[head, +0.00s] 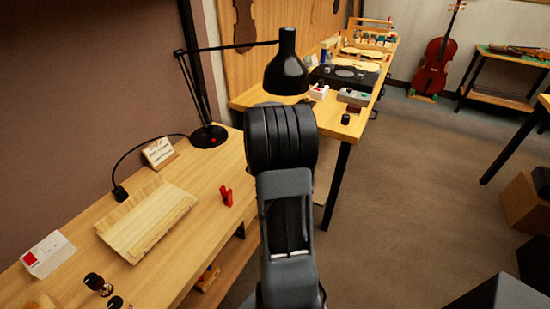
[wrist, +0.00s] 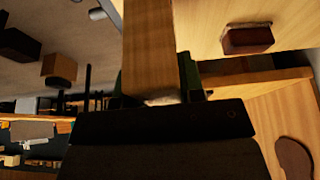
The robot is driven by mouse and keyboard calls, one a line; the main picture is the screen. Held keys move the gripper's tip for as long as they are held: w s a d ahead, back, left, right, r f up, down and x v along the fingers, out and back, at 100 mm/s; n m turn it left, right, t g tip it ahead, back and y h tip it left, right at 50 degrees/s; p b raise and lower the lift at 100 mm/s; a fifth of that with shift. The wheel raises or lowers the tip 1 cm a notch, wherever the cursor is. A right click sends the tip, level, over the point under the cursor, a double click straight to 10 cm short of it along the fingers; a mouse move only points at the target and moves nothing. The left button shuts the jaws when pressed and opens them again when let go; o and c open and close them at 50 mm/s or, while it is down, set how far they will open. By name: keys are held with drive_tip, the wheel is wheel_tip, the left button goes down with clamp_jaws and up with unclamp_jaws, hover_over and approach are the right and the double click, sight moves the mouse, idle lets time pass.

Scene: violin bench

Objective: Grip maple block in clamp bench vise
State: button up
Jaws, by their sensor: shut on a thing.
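The maple block (wrist: 150,45) is a long pale wooden piece in the wrist view, running from the top edge to my gripper (wrist: 160,97). My gripper is shut on it; dark green parts flank the block's end. Whether these are my fingers or something behind is hard to tell. The wrist picture looks upside down. In the head view my arm covers the middle, and neither my gripper nor the block can be made out. I cannot pick out the clamp bench vise for sure in either view.
The near bench (head: 190,272) carries a slanted wooden board (head: 147,215), a black lamp (head: 207,136), a red clip (head: 226,195) and a white box (head: 48,254). A farther bench (head: 333,128) holds several tools. A reddish-brown block (wrist: 247,39) shows on a wooden surface. Open floor (head: 410,190) lies right.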

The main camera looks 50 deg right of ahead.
drive_tip(key=shift+f+b, duration=0.7)
drive_tip(key=shift+f, duration=0.4)
drive_tip(key=shift+b, duration=0.7)
idle(1.1)
drive_tip(key=shift+f+b, duration=2.9)
drive_tip(key=shift+f, duration=0.15)
drive_tip(key=shift+r, duration=0.2)
drive_tip(key=shift+r+p, duration=1.75)
drive_tip(key=shift+r, duration=0.85)
